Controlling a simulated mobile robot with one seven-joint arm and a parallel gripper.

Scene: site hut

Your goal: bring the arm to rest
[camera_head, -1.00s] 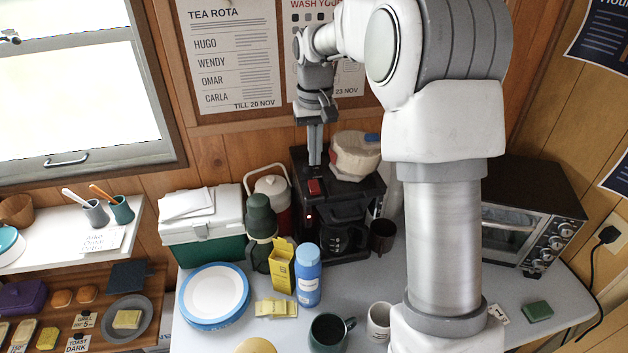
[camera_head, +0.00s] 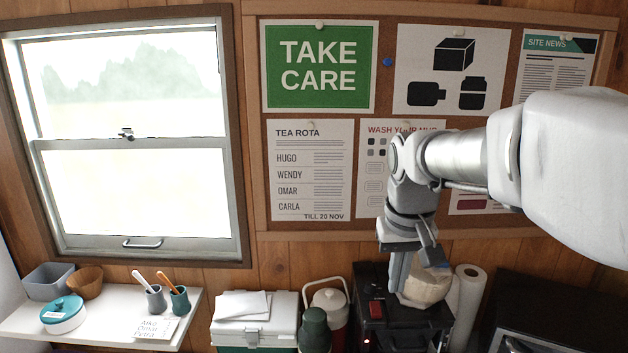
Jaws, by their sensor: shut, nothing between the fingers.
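My gripper (camera_head: 398,285) hangs from my arm, pointing down, in the right half of the head view. Its fingers are together with nothing between them. The fingertips are just above or in front of the top of the black coffee machine (camera_head: 372,292), close beside a cream-coloured bowl-like thing (camera_head: 426,288). I cannot tell whether they touch either. My arm comes in from the right edge and covers part of the notice board.
A red flask (camera_head: 327,299), a dark green flask (camera_head: 314,328) and a cool box (camera_head: 254,331) stand left of the machine. A paper roll (camera_head: 467,300) and a dark oven (camera_head: 540,310) stand right. A white shelf (camera_head: 100,325) is under the window (camera_head: 135,140).

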